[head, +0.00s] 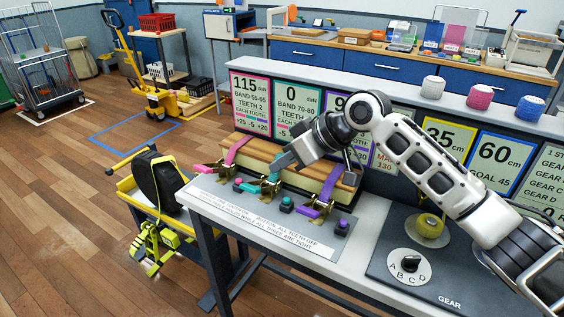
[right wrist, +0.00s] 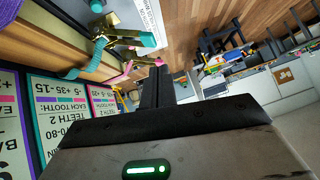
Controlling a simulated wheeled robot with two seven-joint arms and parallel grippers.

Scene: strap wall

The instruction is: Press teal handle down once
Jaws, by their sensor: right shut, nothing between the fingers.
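The teal handle (head: 249,187) belongs to the middle brass ratchet (head: 270,187) on the bench, with a teal strap above it. The handle's teal end also shows in the right wrist view (right wrist: 147,40), near the top. My right gripper (head: 283,163) is shut and empty, just above and behind the middle ratchet, partly covering the teal strap. In the right wrist view its closed fingers (right wrist: 158,82) point toward the ratchets, apart from the teal handle. The teal sign (head: 297,98) reads 0 daN. My left gripper is out of view.
A pink-handled ratchet (head: 208,168) stands to the left and a purple-handled one (head: 310,211) to the right. Coloured buttons, including a teal one (head: 287,203), sit in front. A gear dial (head: 410,264) is at right. My right arm covers part of the signs.

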